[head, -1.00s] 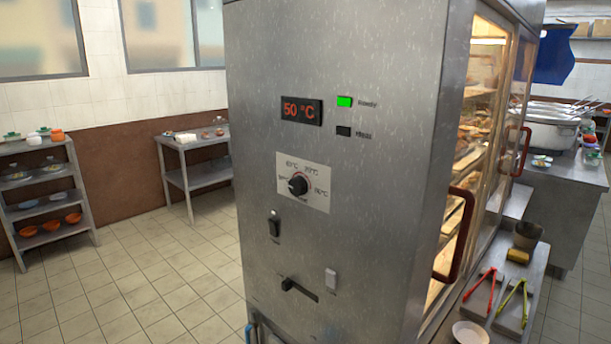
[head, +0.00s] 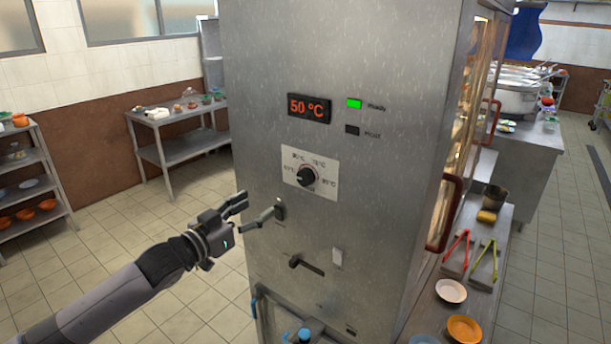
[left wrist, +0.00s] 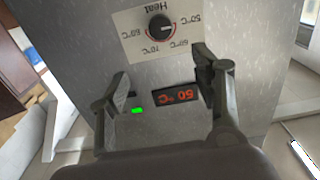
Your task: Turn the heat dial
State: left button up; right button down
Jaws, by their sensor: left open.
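The black round heat dial (head: 306,177) sits on a white scale plate (head: 325,184) on the front of the steel cabinet (head: 350,60). The dial also shows upside down near the top of the left wrist view (left wrist: 160,27). My left gripper (head: 262,204) is open and empty, left of and below the dial in the head view. In the left wrist view its fingers (left wrist: 163,68) are spread, with the dial beyond the tips. I see no contact with the dial. The red display (head: 309,108) reads 50 °C. My right gripper is not in view.
A green Ready light (head: 354,104) is lit, with a dark light (head: 352,130) below it. A switch (head: 280,209) and a black lever (head: 295,262) lie below the dial. The cabinet's door handle (head: 444,213) is at right. Tongs and plates lie on the right counter.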

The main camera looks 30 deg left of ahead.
aim_at(303, 178)
pick_arm(q)
jog(key=w+p, duration=0.1)
jog(key=w, duration=0.4)
jog(key=w+p, duration=0.2)
jog(key=w, duration=0.3)
jog(key=w+d+p, duration=0.1)
jog(key=w, duration=0.4)
jog(key=shift+w, duration=0.4)
jog(key=shift+w+d+f+p, duration=0.1)
jog(key=shift+w+p, duration=0.25)
jog(key=shift+w, duration=0.35)
jog(key=shift+c, duration=0.4)
jog(key=c, duration=1.1)
